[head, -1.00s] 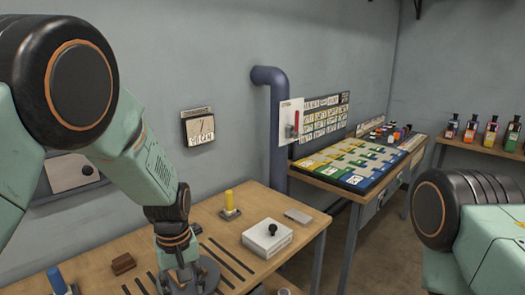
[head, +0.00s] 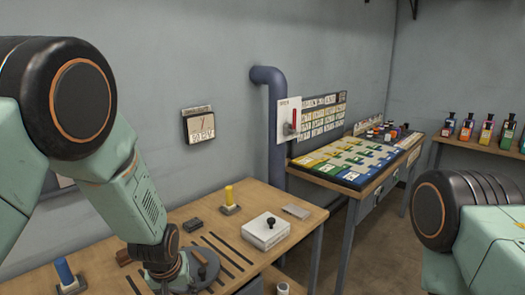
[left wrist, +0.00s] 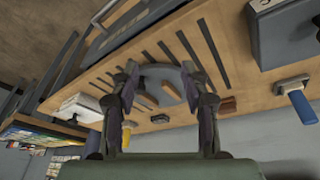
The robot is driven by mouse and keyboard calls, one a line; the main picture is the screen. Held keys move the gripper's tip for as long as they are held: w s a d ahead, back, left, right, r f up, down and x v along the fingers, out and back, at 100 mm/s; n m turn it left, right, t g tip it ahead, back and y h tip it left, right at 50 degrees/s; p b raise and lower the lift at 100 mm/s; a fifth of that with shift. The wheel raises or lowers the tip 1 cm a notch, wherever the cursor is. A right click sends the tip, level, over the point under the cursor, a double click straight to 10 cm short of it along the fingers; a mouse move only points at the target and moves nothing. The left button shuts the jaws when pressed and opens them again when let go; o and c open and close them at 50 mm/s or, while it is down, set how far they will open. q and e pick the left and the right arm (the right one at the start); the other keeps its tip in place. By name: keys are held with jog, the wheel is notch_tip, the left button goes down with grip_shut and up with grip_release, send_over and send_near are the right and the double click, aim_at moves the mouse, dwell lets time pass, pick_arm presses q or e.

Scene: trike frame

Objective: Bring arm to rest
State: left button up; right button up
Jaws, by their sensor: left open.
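My left arm comes in from the left in the head view. Its gripper (head: 170,283) hangs low over the wooden table (head: 262,262), at a round grey plate (head: 205,268). In the left wrist view the two fingers of my left gripper (left wrist: 165,100) stand apart with nothing held between them. Beyond them lie the grey plate (left wrist: 160,72) and a brown block (left wrist: 172,90). I cannot tell whether the fingertips touch the plate. Part of my right arm shows at the right of the head view; its gripper is out of view.
On the table are a yellow peg (head: 229,196), a blue peg (head: 64,271), a small dark block (head: 193,225), a white box with a black knob (head: 266,232) and a flat grey piece (head: 296,211). Slots cross the tabletop. A second table with coloured cards (head: 345,160) stands behind.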

pick_arm(q)
jog(key=s+a+f+g+b, duration=0.1)
jog(key=s+f+b, duration=0.2)
jog(key=s+f, duration=0.5)
jog(key=s+a+f+m+g+b, duration=0.1)
jog(key=s+f+b, duration=0.2)
jog(key=s+f, duration=0.5)
jog(key=s+a+f+m+g+b, duration=0.1)
jog(key=s+f+b, duration=0.3)
jog(key=s, duration=1.5)
notch_tip(320, 180, down, 4)
jog(key=shift+s+a+f+g, duration=0.1)
jog(key=shift+s+a+g, duration=0.15)
jog(key=shift+g, duration=0.15)
